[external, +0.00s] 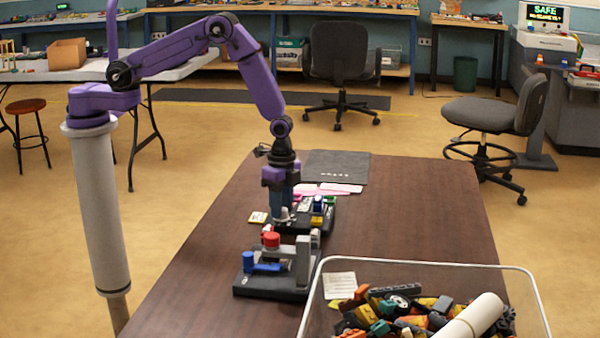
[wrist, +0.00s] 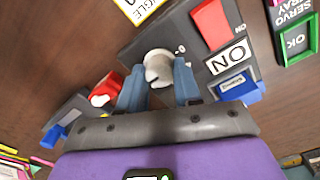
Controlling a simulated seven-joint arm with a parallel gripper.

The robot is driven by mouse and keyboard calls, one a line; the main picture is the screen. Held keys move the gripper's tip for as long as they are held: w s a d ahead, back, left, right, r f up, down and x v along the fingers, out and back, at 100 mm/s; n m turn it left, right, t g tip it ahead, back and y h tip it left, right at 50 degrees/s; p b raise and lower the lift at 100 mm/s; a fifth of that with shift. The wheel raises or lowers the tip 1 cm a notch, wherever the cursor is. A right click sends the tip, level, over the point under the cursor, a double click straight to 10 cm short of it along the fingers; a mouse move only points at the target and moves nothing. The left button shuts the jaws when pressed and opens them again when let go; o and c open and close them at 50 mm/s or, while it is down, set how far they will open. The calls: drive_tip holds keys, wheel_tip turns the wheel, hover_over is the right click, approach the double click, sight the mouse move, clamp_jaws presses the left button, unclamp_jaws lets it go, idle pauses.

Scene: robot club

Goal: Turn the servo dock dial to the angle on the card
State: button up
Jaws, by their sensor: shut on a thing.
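My gripper (external: 282,207) points straight down over the dark servo dock (external: 318,224) on the table. In the wrist view its two blue fingers (wrist: 159,84) are shut on the pale grey dial (wrist: 158,66), one on each side. The dial's pointer mark and scale are too small or hidden to read. In the external view a small card (external: 258,217) lies left of the dock.
A black fixture with a red knob (external: 271,240) stands in front. A clear bin of parts (external: 440,265) fills the near right. The table's right side is bare.

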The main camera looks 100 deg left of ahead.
drive_tip(key=o, duration=1)
drive_tip(key=shift+o, duration=0.2)
wheel_tip(320, 180, up, 18)
drive_tip(key=shift+a+f, duration=0.15)
drive_tip(key=shift+f, duration=0.1)
drive_tip(key=shift+w, duration=0.1)
